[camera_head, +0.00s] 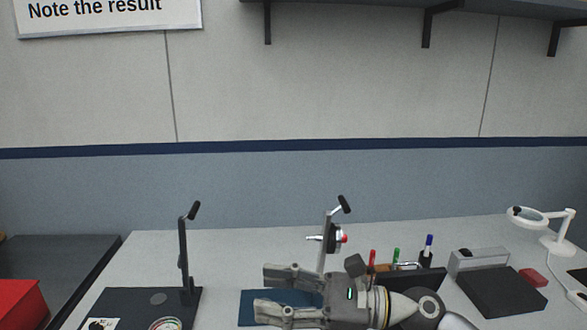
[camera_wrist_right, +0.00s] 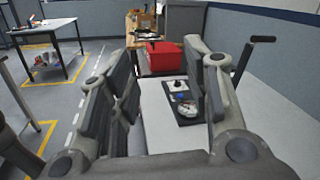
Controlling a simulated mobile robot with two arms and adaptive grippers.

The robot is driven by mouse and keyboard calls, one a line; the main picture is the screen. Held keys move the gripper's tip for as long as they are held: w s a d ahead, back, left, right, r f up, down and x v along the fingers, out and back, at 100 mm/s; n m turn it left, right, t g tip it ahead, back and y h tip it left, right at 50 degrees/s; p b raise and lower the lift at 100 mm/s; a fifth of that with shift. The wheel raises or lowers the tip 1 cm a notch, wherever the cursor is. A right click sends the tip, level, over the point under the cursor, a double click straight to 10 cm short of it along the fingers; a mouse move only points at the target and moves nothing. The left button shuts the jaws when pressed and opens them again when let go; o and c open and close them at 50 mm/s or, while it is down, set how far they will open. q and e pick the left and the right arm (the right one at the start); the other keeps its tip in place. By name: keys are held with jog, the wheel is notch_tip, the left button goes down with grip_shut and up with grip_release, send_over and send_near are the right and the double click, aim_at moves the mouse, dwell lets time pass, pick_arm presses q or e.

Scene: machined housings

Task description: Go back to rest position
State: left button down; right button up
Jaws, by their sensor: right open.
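My right gripper (camera_head: 264,291) reaches in from the lower right in the head view and points left, above a dark blue mat (camera_head: 247,309) on the light grey bench. Its two fingers are spread apart with nothing between them. In the right wrist view the same gripper (camera_wrist_right: 155,55) shows its fingers wide apart and empty. The forearm hides part of the bench behind it. My left gripper is in neither view.
A dark stand (camera_head: 185,262) with a lever is left of the gripper; another upright (camera_head: 325,245) rises just behind it. Markers (camera_head: 396,256), a black-topped box (camera_head: 500,290), a red block (camera_head: 533,277) and a lamp (camera_head: 555,240) stand right. A red box (camera_head: 20,303) is far left.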

jog(key=w+d+m+t+h, duration=0.35)
jog(key=m+t, duration=0.45)
jog(key=m, duration=0.5)
jog(key=w+d+m+t+h, duration=0.2)
jog(key=d+m+t, duration=0.3)
jog(key=m+t, duration=0.6)
jog(key=s+d+f+m+g+h, duration=0.35)
jog(key=d+f+m+h, duration=0.25)
jog(key=f+m, duration=0.45)
jog(key=s+d+f+m+g+h, duration=0.2)
jog(key=d+f+m+g+h, duration=0.2)
jog(key=d+f+m+h, duration=0.45)
jog(key=s+f+m+g+y, duration=0.1)
jog(key=s+f+m+g, duration=0.5)
jog(key=s, duration=0.5)
jog(key=s+f+m+g+y, duration=0.1)
jog(key=s+f+m+g, duration=0.3)
jog(key=s+f, duration=0.6)
notch_tip(320, 180, down, 28)
jog(key=s+g+b, duration=0.2)
jog(key=b, duration=0.2)
jog(key=s+d+f+b, duration=0.3)
jog(key=s+f, duration=1.3)
jog(key=f, duration=0.4)
jog(key=shift+s+f+g+h, duration=0.15)
jog(key=shift+s+g+h, duration=0.15)
jog(key=shift+g, duration=0.05)
